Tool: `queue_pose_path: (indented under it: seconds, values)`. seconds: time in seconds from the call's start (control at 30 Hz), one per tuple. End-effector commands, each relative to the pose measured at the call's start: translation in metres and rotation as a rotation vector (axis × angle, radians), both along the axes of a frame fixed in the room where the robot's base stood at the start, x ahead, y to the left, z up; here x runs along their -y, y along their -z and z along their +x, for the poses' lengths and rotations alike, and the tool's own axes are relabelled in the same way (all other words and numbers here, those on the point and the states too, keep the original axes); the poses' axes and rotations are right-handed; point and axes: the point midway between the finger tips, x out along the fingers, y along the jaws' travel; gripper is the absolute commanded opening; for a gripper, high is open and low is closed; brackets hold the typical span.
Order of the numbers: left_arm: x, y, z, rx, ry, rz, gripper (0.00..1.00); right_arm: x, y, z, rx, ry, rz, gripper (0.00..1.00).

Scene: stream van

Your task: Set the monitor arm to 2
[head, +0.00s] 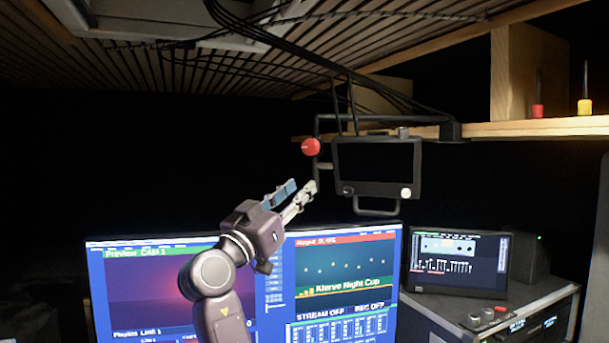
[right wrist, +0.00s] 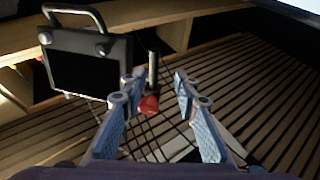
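A small black monitor (head: 375,166) hangs on a dark monitor arm (head: 318,130) below the wooden shelf. A red ball knob (head: 310,147) sits at the left of this arm. My right gripper (head: 304,186) is below the knob, pointing up towards it, and looks empty. In the right wrist view the fingers of my right gripper (right wrist: 159,78) are apart, with the red knob (right wrist: 149,104) seen between them. I see no contact with the knob. The monitor (right wrist: 88,65) is at the upper left there. No number marking is legible on the arm. My left gripper is out of view.
A large screen (head: 345,262) stands behind my right arm. A smaller screen (head: 458,262) stands on a black case (head: 540,300) at the right. The wooden shelf (head: 560,127) holds a red and a yellow object. Dark cables (head: 285,58) hang from the slatted ceiling.

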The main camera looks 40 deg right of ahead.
Motion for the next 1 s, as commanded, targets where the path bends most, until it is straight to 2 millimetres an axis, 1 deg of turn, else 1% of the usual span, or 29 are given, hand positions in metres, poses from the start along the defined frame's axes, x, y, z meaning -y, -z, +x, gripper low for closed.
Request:
queue_pose_path:
  seconds: [0.03,0.2,0.33,0.47,0.7,0.77,0.87,1.0]
  values:
    - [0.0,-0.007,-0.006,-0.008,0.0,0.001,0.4,0.008,-0.007,0.001,0.0,0.004,-0.001,0.29]
    - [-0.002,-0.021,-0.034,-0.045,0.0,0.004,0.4,0.033,-0.019,0.008,-0.001,0.005,0.0,0.29]
    - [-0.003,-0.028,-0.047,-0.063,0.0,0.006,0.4,0.049,-0.025,0.014,-0.001,0.003,0.0,0.29]
    - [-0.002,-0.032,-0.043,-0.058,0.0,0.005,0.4,0.059,-0.027,0.016,-0.002,0.002,0.001,0.29]
    - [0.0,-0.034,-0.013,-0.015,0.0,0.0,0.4,0.062,-0.026,0.017,0.0,0.0,0.0,0.29]
    - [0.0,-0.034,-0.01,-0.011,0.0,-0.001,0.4,0.062,-0.026,0.017,0.0,0.0,0.0,0.29]
    - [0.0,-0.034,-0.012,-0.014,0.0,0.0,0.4,0.062,-0.026,0.017,0.0,0.0,0.0,0.2]
    - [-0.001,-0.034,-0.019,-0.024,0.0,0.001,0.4,0.061,-0.026,0.017,0.0,0.0,0.0,0.04]
